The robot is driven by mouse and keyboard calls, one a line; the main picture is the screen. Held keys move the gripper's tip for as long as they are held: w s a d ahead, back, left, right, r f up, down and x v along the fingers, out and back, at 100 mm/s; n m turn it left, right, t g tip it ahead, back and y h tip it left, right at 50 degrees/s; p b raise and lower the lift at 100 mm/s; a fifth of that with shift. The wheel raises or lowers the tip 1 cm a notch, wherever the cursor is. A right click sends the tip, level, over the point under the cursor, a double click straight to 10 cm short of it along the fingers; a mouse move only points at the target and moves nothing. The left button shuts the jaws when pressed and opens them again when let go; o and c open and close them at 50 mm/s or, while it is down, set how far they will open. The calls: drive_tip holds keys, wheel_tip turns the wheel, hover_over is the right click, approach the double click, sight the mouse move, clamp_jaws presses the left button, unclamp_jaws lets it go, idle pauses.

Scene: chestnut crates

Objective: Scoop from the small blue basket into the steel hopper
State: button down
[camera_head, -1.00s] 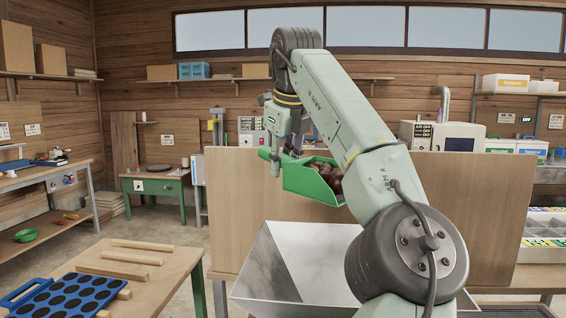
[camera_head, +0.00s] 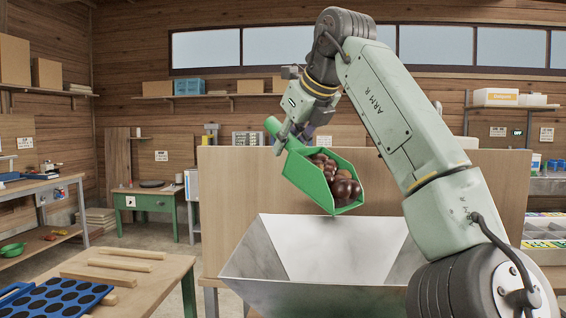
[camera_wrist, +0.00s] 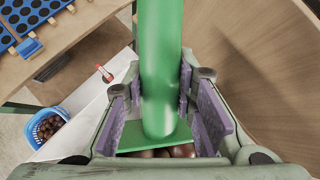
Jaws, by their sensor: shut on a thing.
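My gripper (camera_wrist: 160,115) is shut on the handle of a green scoop (camera_head: 305,178). The scoop holds several brown chestnuts (camera_head: 338,180) and is tilted, its open end pointing down to the right. It is above the steel hopper (camera_head: 310,290), near the hopper's back edge and apart from it. In the wrist view the scoop's handle (camera_wrist: 160,60) runs up between the jaws, and some chestnuts show below it. The small blue basket (camera_wrist: 62,125) with chestnuts in it shows at the left of the wrist view. It is not seen in the head view.
A wooden panel (camera_head: 225,185) stands behind the hopper. A wooden table (camera_head: 160,290) at the lower left bears wooden bars and a blue tray with round dark holes (camera_head: 60,298). A green-legged desk (camera_head: 150,205) is farther back.

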drive_tip(key=shift+s+d+r+t+y+b, duration=0.5)
drive_tip(key=shift+s+r+t+b, duration=0.25)
drive_tip(key=shift+b, duration=0.3)
drive_tip(key=s+d+r+t+y+b, duration=0.1)
drive_tip(key=s+r+t+b, duration=0.1)
drive_tip(key=b, duration=0.1)
drive_tip(key=shift+d, duration=0.4)
drive_tip(key=s+d+r+m+t+y+b, duration=0.1)
drive_tip(key=s+d+r+t+y+b, duration=0.1)
drive_tip(key=s+d+r+t+b, duration=0.1)
drive_tip(key=shift+s+d+r+b, duration=0.15)
drive_tip(key=shift+s+b, duration=0.5)
drive_tip(key=shift+b, duration=0.2)
drive_tip(key=shift+t, duration=0.25)
